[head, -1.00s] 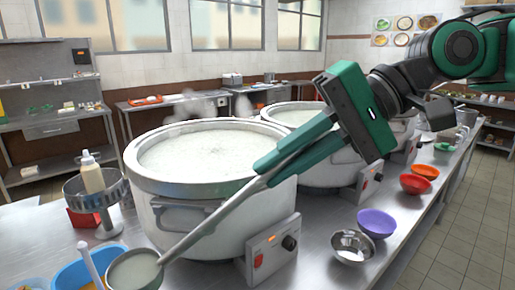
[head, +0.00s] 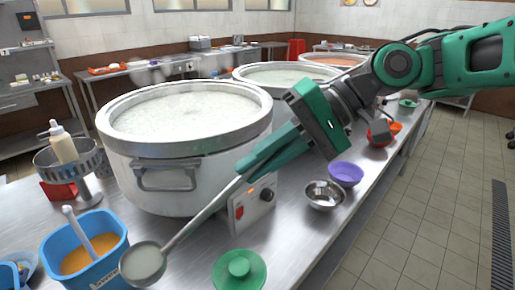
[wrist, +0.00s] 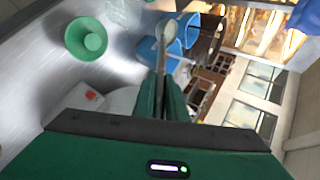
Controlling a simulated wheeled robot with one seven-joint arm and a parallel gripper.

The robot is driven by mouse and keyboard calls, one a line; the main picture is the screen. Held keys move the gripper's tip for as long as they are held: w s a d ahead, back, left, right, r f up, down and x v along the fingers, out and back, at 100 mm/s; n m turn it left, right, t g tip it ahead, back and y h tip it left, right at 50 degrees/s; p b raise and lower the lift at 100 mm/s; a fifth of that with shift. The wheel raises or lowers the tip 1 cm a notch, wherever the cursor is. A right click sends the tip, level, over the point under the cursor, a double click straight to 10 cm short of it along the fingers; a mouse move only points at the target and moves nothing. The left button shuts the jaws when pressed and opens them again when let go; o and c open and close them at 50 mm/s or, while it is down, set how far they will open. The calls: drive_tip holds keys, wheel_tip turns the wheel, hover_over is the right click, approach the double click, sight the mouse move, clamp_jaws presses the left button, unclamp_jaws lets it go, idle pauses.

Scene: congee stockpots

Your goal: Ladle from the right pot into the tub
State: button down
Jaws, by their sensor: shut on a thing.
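My gripper (head: 250,165) is shut on the handle of a long metal ladle (head: 205,212), which slants down to the left. The ladle's bowl (head: 143,264) holds pale, whitish congee and hangs just right of the blue tub (head: 122,247), apparently outside its rim. That tub holds orange stuff and a pale-handled utensil. In the wrist view, the ladle bowl (wrist: 168,30) shows close to the blue tubs (wrist: 188,28). A large steel pot (head: 185,150) of white congee stands nearest. A second white-filled pot (head: 290,73) and an orange-filled pot (head: 335,59) stand farther right along the counter.
A green lid (head: 239,270) lies right of the ladle bowl. A steel bowl (head: 324,195) and purple bowl (head: 346,174) sit near the counter's right edge. A squeeze bottle (head: 63,142) stands behind the tub. Another blue container (head: 12,272) is at far left.

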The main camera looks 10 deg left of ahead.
wheel_tip(320, 180, down, 9)
idle(0.7)
drive_tip(key=shift+f, duration=0.55)
drive_tip(key=shift+w+a+n+y, duration=0.1)
drive_tip(key=shift+a+n+y, duration=0.15)
drive_tip(key=shift+n, duration=0.7)
drive_tip(key=shift+a+n+y, duration=0.1)
drive_tip(key=shift+n+y, duration=0.15)
drive_tip(key=shift+n, duration=0.7)
drive_tip(key=shift+n+g, duration=0.3)
drive_tip(key=shift+g, duration=0.1)
drive_tip(key=shift+a+r+n+g+y, duration=0.1)
drive_tip(key=shift+a+n+g+y, duration=0.1)
drive_tip(key=shift+n, duration=0.8)
drive_tip(key=shift+a+r+n+g+y, duration=0.1)
drive_tip(key=shift+n+g, duration=0.1)
drive_tip(key=shift+n, duration=1.1)
